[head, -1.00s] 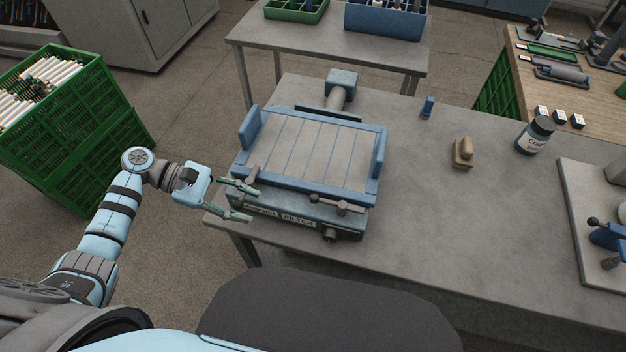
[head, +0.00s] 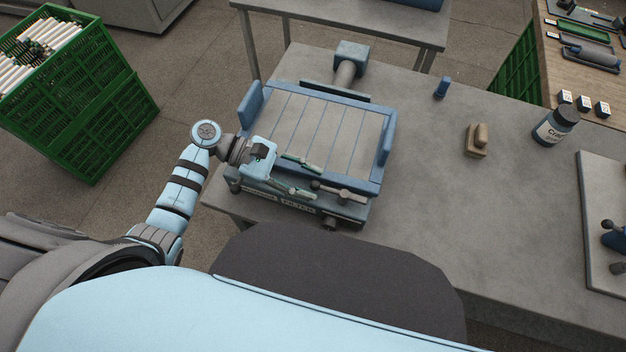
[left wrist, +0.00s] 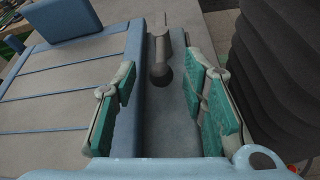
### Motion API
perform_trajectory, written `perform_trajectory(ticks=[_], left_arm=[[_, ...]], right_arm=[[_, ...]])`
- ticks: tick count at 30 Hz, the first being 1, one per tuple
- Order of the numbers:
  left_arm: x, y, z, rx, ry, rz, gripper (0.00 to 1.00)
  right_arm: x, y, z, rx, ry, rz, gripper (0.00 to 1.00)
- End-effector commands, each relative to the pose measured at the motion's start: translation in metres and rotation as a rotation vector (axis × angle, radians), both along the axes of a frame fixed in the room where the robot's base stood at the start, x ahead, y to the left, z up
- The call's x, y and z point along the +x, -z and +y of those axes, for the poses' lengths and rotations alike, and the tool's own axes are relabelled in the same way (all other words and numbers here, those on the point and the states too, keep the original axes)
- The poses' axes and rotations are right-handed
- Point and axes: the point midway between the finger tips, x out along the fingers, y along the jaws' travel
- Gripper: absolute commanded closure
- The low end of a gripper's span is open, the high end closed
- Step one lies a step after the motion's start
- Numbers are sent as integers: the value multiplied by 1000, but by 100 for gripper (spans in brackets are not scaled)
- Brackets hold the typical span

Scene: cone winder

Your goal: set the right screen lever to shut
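The right screen lever (head: 345,192) is a grey bar with a round knob, lying along the front of the blue-framed screen unit (head: 378,185). The knob end points left, towards my left gripper (head: 312,180). My left gripper is open, its green-padded fingers reaching right along the unit's front edge. In the left wrist view, the lever's dark knob (left wrist: 160,75) shows between the two spread fingers, with no contact visible. The other lever (head: 234,185) at the unit's left front is partly hidden by my gripper. My right gripper is not in view.
The unit stands on a grey table (head: 430,230). A wooden-handled block (head: 477,142), a small blue piece (head: 441,87) and a labelled jar (head: 556,126) stand to the right. Green crates (head: 85,120) stand on the floor at left. The table's middle right is clear.

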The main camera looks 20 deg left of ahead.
Motion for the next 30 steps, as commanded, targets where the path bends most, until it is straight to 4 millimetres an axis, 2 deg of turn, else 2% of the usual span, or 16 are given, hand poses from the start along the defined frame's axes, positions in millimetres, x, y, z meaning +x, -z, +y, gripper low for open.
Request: perform_trajectory(ticks=[4,13,20,21,30], left_arm=[[0,5,-13,-1,2,0,61],[1,6,-15,0,2,0,61],[1,6,-15,0,2,0,98],[1,6,-15,0,2,0,100],[0,5,-16,0,1,0,100]], right_arm=[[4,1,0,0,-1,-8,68],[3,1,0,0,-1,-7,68],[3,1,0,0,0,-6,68],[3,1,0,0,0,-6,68],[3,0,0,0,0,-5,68]])
